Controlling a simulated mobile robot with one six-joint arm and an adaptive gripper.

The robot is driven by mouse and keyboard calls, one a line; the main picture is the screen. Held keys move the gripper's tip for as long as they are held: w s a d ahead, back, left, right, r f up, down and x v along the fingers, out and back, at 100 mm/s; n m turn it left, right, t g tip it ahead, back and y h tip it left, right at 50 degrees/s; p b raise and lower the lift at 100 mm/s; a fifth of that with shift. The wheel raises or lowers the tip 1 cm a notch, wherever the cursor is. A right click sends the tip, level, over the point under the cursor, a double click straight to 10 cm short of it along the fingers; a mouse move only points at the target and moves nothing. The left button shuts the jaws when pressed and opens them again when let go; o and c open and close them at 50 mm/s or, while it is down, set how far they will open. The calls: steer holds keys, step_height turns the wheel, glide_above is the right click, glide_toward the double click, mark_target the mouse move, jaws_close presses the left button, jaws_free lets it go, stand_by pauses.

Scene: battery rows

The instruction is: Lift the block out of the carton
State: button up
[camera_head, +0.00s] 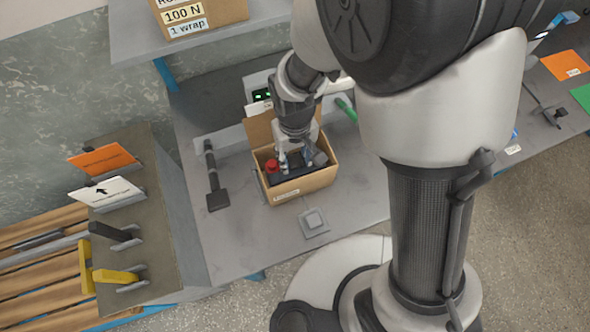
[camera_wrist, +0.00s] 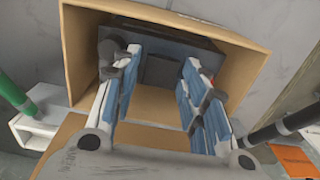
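The open brown carton (camera_head: 304,188) stands on the grey bench, and its inside fills much of the wrist view (camera_wrist: 250,60). A dark block (camera_wrist: 165,42) lies inside it; in the head view it shows as a dark shape low in the carton (camera_head: 286,176). A red part (camera_head: 271,165) shows at the block's left end. My gripper (camera_wrist: 160,58) reaches down into the carton with its blue-padded fingers spread. A dark raised part shows between the fingers, with narrow gaps visible. The fingers partly hide the block, and contact is not clear.
A dark tool (camera_head: 214,178) lies left of the carton, and a small grey plate (camera_head: 313,222) lies in front. A green-handled thing (camera_head: 345,108) is behind right. A shelf with a labelled box (camera_head: 195,14) hangs above. A rack with signs (camera_head: 105,160) stands at left.

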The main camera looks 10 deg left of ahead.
steer(key=shift+r, duration=0.1)
steer(key=shift+c, duration=0.5)
jaws_close()
steer(key=shift+w, duration=0.1)
